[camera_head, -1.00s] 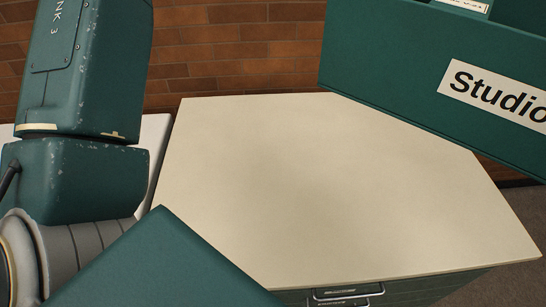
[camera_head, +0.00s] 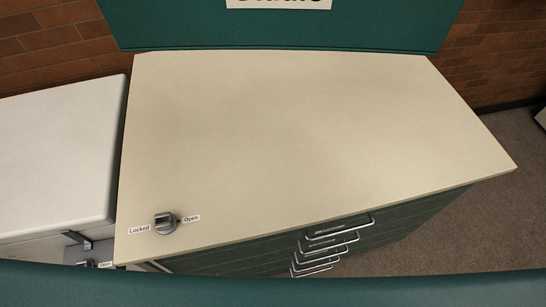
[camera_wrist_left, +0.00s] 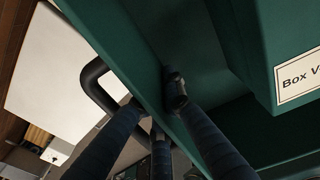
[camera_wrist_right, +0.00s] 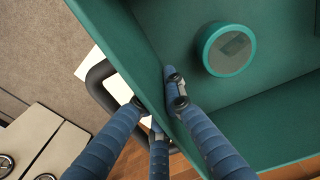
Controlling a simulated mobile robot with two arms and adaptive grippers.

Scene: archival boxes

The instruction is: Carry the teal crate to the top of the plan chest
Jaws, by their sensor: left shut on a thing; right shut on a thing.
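The plan chest (camera_head: 290,120) has a bare cream top. Whether the crate touches it, I cannot tell. In the left wrist view my left gripper (camera_wrist_left: 165,112) is shut on the crate's wall beside a black handle (camera_wrist_left: 92,78). A teal box labelled "Box V…" (camera_wrist_left: 258,45) is inside. In the right wrist view my right gripper (camera_wrist_right: 160,112) is shut on the opposite wall; a round teal tin (camera_wrist_right: 226,48) lies inside.
A knob (camera_head: 165,223) marked "Locked" and "Open" stands at the chest top's front left. Drawer handles (camera_head: 325,245) stick out in front. A white cabinet (camera_head: 55,150) adjoins on the left.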

